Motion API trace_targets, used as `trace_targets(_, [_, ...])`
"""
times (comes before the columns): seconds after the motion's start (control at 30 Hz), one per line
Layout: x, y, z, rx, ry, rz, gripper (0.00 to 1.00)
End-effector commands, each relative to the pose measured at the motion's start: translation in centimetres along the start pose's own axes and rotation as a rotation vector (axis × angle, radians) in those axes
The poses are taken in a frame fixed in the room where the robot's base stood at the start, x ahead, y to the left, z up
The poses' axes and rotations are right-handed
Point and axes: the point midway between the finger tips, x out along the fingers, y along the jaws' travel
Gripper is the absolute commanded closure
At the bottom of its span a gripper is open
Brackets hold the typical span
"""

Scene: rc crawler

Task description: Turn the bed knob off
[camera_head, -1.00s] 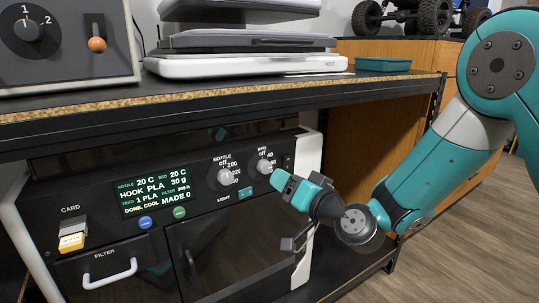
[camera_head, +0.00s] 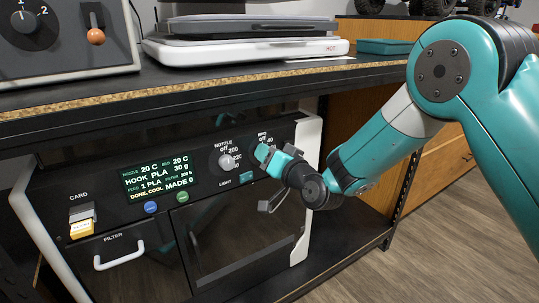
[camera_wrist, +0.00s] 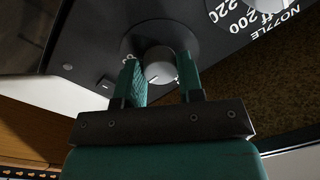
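The bed knob (camera_wrist: 160,66) is a pale round knob on the printer's dark front panel, seen in the wrist view between my gripper's two teal fingers. My gripper (camera_wrist: 158,72) is open, with one finger on each side of the knob; whether either finger touches it is hard to tell. In the head view my gripper (camera_head: 266,154) is at the panel's upper right and hides the bed knob. Only part of the BED label and its scale shows above it. The knob's setting cannot be read.
The nozzle knob (camera_head: 226,163) is just left of my gripper. The display (camera_head: 158,176) shows nozzle and bed at 20 C and "DONE, COOL". A shelf (camera_head: 250,87) overhangs the printer.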

Motion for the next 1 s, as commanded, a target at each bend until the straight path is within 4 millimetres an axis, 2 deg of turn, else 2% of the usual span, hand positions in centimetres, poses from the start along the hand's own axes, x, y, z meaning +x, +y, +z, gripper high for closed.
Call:
trace_targets(0.27, [-0.02, 0.05, -0.01, -0.015, 0.000, 0.001, 0.89])
trace_targets(0.47, [-0.02, 0.11, 0.08, -0.088, -0.002, 0.002, 0.89])
trace_targets(1.0, [0.00, 0.11, 0.11, -0.556, -0.022, 0.018, 0.89])
